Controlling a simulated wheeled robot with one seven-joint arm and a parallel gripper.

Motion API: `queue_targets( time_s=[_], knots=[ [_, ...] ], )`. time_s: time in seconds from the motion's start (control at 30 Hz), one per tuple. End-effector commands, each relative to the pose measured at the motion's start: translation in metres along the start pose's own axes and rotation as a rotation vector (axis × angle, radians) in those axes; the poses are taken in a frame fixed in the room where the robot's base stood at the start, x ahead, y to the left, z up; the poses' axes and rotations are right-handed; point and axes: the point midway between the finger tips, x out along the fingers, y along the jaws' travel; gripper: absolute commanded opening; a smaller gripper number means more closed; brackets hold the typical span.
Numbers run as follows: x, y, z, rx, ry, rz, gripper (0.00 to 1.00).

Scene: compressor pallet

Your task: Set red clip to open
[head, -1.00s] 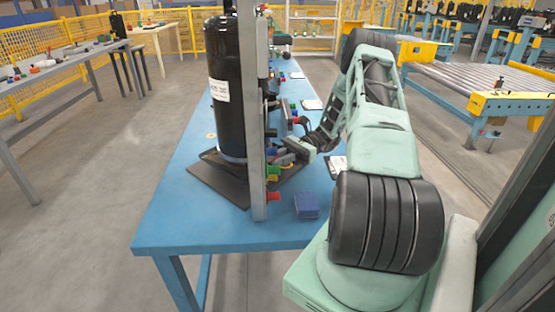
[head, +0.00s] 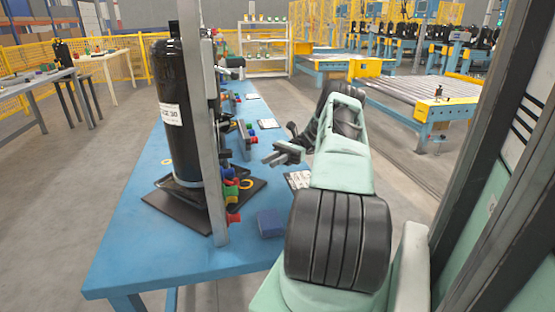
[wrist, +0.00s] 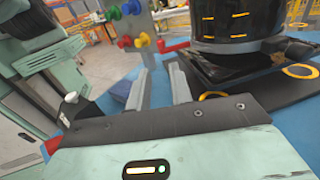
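A red clip (head: 233,217) sticks out low on the right side of the grey upright post (head: 205,130), with green, yellow and blue pieces above it. In the wrist view a red knob (wrist: 125,42) shows beyond the fingers, beside yellow, green and blue ones; I cannot tell if it is the same red clip, nor its setting. My gripper (head: 274,157) hangs over the blue table, right of the post and apart from the clips. In the wrist view its two fingers (wrist: 160,88) are apart with nothing between them.
A black compressor (head: 180,110) stands on a dark pallet plate (head: 165,203) behind the post. A blue block (head: 270,223) lies on the blue table (head: 150,265) near its right edge. A yellow ring (head: 246,184) lies on the plate. The table's near end is clear.

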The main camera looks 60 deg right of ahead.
Motion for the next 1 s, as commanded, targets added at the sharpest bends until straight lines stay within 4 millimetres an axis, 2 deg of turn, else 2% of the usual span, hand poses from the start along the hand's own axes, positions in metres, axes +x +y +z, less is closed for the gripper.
queue_targets(
  time_s=[0.4,1.0],
  knots=[
    [-0.022,0.000,0.001,-0.002,0.003,-0.007,0.22],
    [-0.023,0.000,0.001,-0.002,0.004,-0.007,0.22]
  ],
)
